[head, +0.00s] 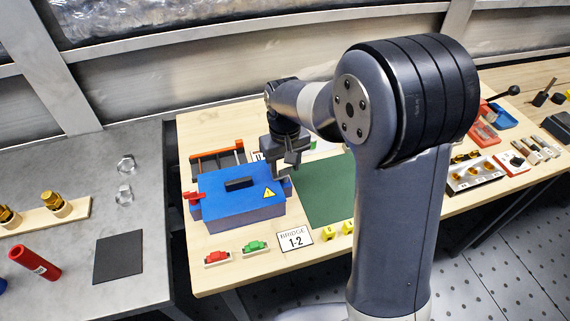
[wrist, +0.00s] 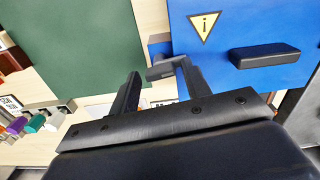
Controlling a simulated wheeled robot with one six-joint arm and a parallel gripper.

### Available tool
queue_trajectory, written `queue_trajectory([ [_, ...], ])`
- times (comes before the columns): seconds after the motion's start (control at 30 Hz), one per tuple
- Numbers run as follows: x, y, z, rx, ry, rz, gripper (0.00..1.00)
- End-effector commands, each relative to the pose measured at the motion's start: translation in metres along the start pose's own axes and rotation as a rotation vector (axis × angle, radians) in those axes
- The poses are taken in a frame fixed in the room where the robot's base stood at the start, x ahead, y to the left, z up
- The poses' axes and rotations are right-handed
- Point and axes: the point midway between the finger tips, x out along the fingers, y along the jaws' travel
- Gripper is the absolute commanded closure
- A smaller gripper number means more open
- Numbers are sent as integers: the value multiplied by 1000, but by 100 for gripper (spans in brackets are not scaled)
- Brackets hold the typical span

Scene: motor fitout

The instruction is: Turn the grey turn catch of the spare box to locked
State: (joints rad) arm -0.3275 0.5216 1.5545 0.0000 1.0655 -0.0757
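The spare box is a blue box (head: 235,209) with a black bar handle on its lid, standing on the wooden bench. In the wrist view its blue lid (wrist: 290,80) fills the upper right. The grey turn catch (wrist: 162,72) sits at the box's edge, on the side facing the green mat. My gripper (head: 290,160) is over that right side of the box in the head view. In the wrist view my gripper (wrist: 158,72) has its fingers apart. The catch shows by the right fingertip, partly hidden by it; I cannot tell whether they touch.
A red catch (head: 194,196) is on the box's left side. A green mat (head: 328,190) lies right of the box. Red and green parts (head: 254,247) and a "BRIDGE 1-2" sign (head: 295,239) lie in front. An orange-railed rack (head: 217,150) stands behind.

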Motion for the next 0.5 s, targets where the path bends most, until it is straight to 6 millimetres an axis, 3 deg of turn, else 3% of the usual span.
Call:
queue_trajectory([
  [0.43, 0, 0, 0, 0, 0, 0, 91],
  [0.5, 0, 0, 0, 3, 0, 0, 92],
])
